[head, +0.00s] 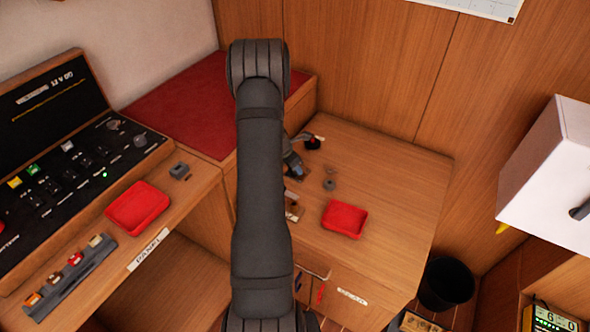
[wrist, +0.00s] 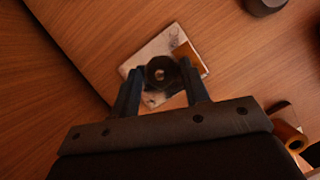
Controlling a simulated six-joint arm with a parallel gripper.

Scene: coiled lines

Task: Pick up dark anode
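A dark round anode (wrist: 160,72) with a hole in its middle shows in the wrist view. It lies between the two fingertips of my gripper (wrist: 161,68), over a pale square plate (wrist: 150,53). The fingers stand apart on either side of it, with little gap; I cannot tell whether they touch it. In the head view my gripper (head: 292,164) is low over the right bench, partly behind my arm. The anode cannot be made out there.
A brown block (wrist: 185,52) lies on the plate. A grey round piece (head: 329,184) and a red tray (head: 344,219) are to the right on the bench. Another red tray (head: 137,207) and a switch panel (head: 75,165) are at left. A black bin (head: 446,284) stands below.

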